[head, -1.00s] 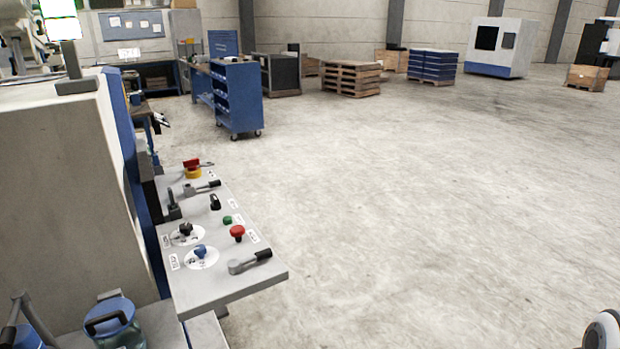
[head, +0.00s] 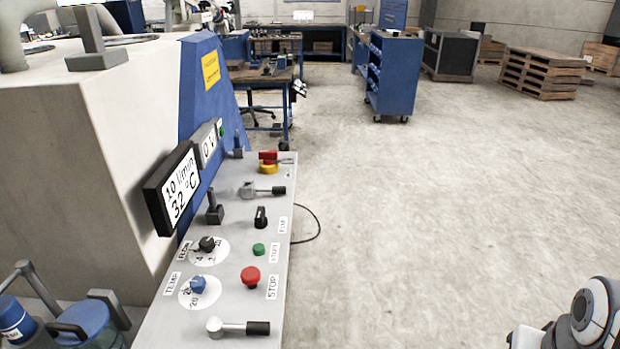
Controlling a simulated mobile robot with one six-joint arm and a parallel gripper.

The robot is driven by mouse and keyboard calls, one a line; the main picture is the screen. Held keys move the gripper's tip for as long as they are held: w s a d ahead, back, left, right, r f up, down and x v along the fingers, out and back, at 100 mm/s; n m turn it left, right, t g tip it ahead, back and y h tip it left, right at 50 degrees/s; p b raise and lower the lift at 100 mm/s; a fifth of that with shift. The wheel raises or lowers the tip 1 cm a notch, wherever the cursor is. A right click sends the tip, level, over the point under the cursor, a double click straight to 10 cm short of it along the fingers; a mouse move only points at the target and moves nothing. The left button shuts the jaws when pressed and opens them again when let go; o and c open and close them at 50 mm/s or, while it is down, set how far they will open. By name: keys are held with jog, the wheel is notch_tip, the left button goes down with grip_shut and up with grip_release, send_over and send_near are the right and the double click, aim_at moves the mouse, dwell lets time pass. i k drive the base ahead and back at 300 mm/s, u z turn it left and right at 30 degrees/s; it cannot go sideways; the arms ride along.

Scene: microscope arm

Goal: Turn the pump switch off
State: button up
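The control panel (head: 228,275) is a light grey slanted board at the left of the head view. A black rotary switch (head: 261,217) sits on it, right of centre, beside a small white label (head: 283,226) that seems to read PUMP. The switch's pointer direction is too small to tell surely. Part of my arm shows at the lower right corner, well apart from the panel. My gripper's fingers are not in view.
Near the switch are a green button (head: 259,249), a red STOP button (head: 250,277), a FLOW knob (head: 207,245), a blue TEMP knob (head: 198,285) and levers. Open floor (head: 430,220) lies right of the panel.

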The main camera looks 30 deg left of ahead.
aim_at(261, 221)
jog(key=u, duration=0.55)
jog(key=i, duration=1.05)
jog(key=u, duration=0.45)
jog(key=k, duration=0.9)
jog(key=u, duration=0.15)
jog(key=i, duration=0.9)
jog(key=z, duration=0.05)
